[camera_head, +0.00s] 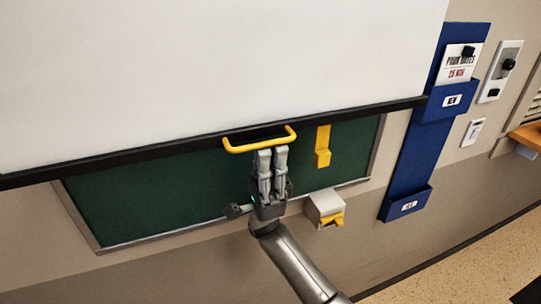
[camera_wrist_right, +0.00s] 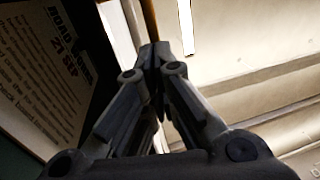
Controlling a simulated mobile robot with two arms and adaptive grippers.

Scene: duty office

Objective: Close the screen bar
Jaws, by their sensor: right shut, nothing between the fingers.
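The white screen (camera_head: 210,65) is pulled down over the upper part of a green board. Its black screen bar (camera_head: 110,157) runs along its lower edge, tilted in the picture. A yellow handle (camera_head: 258,146) hangs from the bar. My right gripper (camera_head: 271,152) points up with its fingertips at the handle's lower edge; I cannot tell if they touch it. In the right wrist view the fingers (camera_wrist_right: 154,62) are together with nothing seen between them, and a narrow yellow-brown strip, perhaps the handle, shows just beyond the tips. My left gripper is not in view.
The green board (camera_head: 160,192) is behind my right arm. A yellow holder (camera_head: 322,148) and a small white box (camera_head: 325,209) with a yellow part sit right of the gripper. A blue wall pocket strip (camera_head: 405,155) hangs further right. A printed sheet (camera_wrist_right: 40,70) shows in the wrist view.

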